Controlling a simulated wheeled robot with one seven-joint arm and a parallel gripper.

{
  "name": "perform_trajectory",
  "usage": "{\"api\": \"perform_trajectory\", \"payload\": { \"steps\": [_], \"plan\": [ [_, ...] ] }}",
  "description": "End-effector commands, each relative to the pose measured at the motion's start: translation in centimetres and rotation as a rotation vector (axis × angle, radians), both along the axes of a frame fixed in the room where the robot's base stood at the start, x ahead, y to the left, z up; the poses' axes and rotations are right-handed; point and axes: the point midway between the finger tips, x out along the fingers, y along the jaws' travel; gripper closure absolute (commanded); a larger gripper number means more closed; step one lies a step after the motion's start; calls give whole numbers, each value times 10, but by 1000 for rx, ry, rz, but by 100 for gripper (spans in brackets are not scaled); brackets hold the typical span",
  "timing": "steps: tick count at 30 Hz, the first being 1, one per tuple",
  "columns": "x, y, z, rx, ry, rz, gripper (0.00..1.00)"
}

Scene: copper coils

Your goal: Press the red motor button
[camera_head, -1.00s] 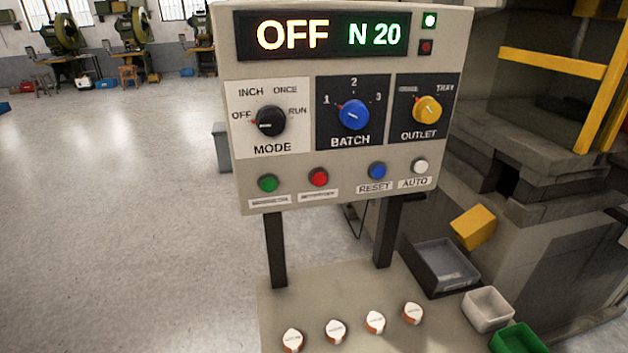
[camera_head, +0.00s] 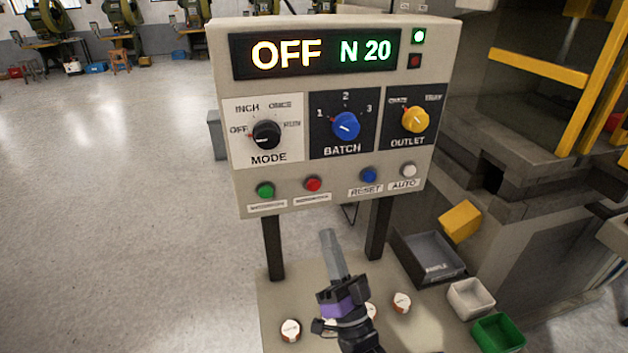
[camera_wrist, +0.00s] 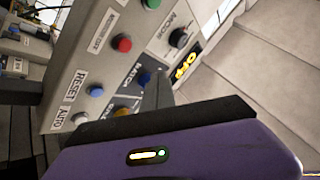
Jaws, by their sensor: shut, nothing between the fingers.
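The red motor button (camera_head: 313,184) is on the lower row of the grey control panel (camera_head: 335,203), between the green button (camera_head: 265,190) and the blue RESET button (camera_head: 369,175). The red button also shows in the wrist view (camera_wrist: 122,43). My gripper (camera_head: 328,236) is shut and empty, pointing up below the panel. Its tip is below and slightly right of the red button in the head view, apart from it. The wrist view shows the panel rotated, with my purple gripper body at the bottom.
The display reads OFF and N 20. MODE (camera_head: 266,135), BATCH (camera_head: 346,126) and OUTLET (camera_head: 415,119) knobs sit above the buttons. A white AUTO button (camera_head: 408,170) is at the right. Round white-topped pieces (camera_head: 290,329) stand on the table below, partly hidden by my arm.

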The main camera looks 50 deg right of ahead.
Motion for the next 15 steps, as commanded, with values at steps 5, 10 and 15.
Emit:
{"api": "perform_trajectory", "payload": {
  "steps": [5,10,15],
  "plan": [
    [11,-16,18,3,-66,-7,100],
    [12,-17,19,4,-73,-7,100],
    [12,-17,18,3,-72,-7,100]
  ]
}}
